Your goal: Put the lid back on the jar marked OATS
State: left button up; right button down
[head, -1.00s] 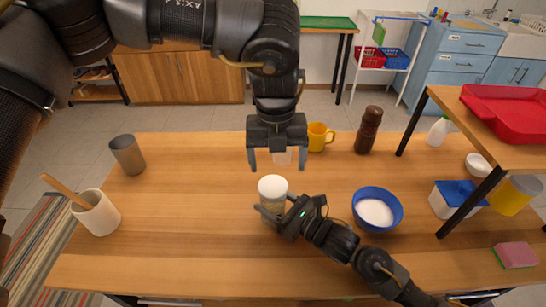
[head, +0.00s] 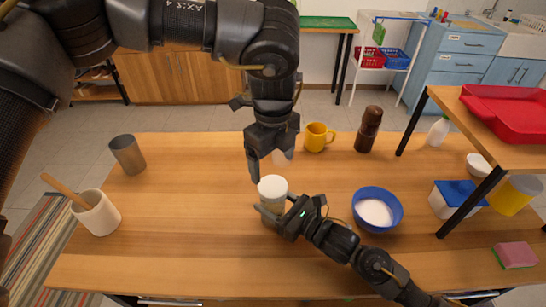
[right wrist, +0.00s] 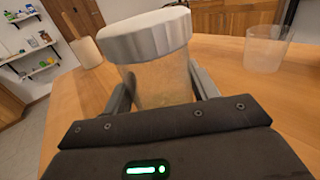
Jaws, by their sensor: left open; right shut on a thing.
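A jar (head: 272,207) with a white lid (head: 272,185) on its mouth stands near the middle of the table. In the right wrist view the ribbed lid (right wrist: 146,36) covers the top of the clear jar (right wrist: 163,84), whose contents are pale tan. I cannot tell whether the lid is screwed tight. No marking is readable on the jar. My right gripper (head: 270,214) is shut around the jar's body. My left gripper (head: 273,166) is open and empty just above and behind the lid, its fingers pointing down.
A yellow mug (head: 316,138), brown pepper mill (head: 369,130) and blue bowl (head: 385,194) are to the right. A grey cup (head: 127,154) and utensil crock (head: 96,213) stand left.

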aim_at(273, 185)
pick_arm(q)
notch_tip(273, 185, down, 8)
jog(key=shift+r, duration=0.25)
